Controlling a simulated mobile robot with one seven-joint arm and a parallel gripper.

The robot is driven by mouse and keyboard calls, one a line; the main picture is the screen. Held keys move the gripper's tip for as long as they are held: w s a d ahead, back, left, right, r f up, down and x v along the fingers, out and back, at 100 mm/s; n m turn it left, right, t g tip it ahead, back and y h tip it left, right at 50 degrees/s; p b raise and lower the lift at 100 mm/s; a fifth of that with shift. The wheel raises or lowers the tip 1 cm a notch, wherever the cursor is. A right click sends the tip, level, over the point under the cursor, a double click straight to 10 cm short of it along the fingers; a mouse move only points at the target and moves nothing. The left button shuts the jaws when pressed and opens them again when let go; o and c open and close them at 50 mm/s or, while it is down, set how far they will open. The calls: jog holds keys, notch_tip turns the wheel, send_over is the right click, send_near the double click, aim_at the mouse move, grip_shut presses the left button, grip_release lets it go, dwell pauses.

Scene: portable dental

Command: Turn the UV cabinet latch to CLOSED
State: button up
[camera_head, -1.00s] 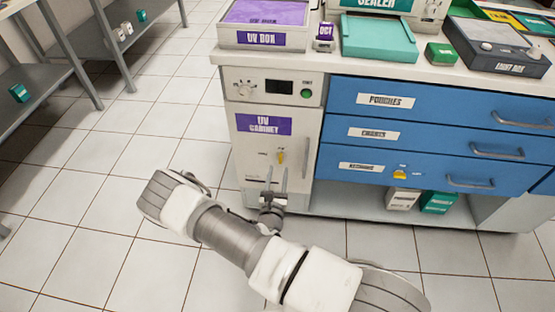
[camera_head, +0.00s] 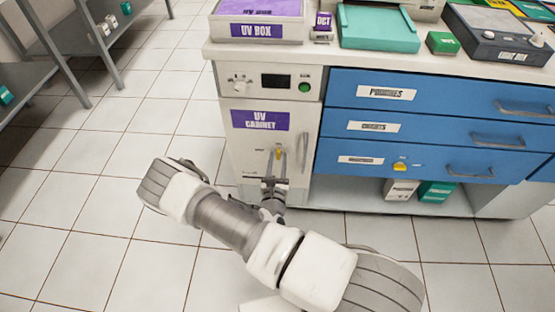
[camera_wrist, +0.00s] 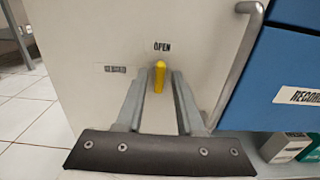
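The UV cabinet (camera_head: 243,150) is a pale, closed-door cabinet with a purple label. Its yellow latch (camera_wrist: 159,76) stands upright on the door, pointing at the OPEN label (camera_wrist: 162,46). A smaller label (camera_wrist: 115,69), too blurred to read, lies to the latch's left. In the head view the latch (camera_head: 279,152) is partly hidden by my gripper (camera_head: 277,156). In the wrist view my gripper (camera_wrist: 159,77) is open, with one finger on each side of the latch and gaps between. I cannot tell whether the fingertips reach past its front.
A vertical door handle (camera_wrist: 240,62) stands close to the right of my fingers. Blue drawers (camera_head: 400,125) with handles are further right. Open tiled floor (camera_head: 90,220) lies to the left. The UV box (camera_head: 255,30) stands on the counter.

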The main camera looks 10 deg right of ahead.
grip_shut()
jog(key=shift+r+n+p, duration=0.1)
jog(key=shift+n+p, duration=0.2)
jog(key=n+p, duration=0.1)
jog(key=n, duration=0.1)
jog(key=shift+n+p, duration=0.4)
jog(key=n+p, duration=0.1)
jog(key=n, duration=0.8)
jog(key=n+p, duration=0.1)
jog(key=n, duration=0.4)
jog(key=shift+w+a+f+n+p, duration=0.1)
jog(key=shift+a+f+n+p, duration=0.1)
jog(key=shift+f+n+p, duration=0.1)
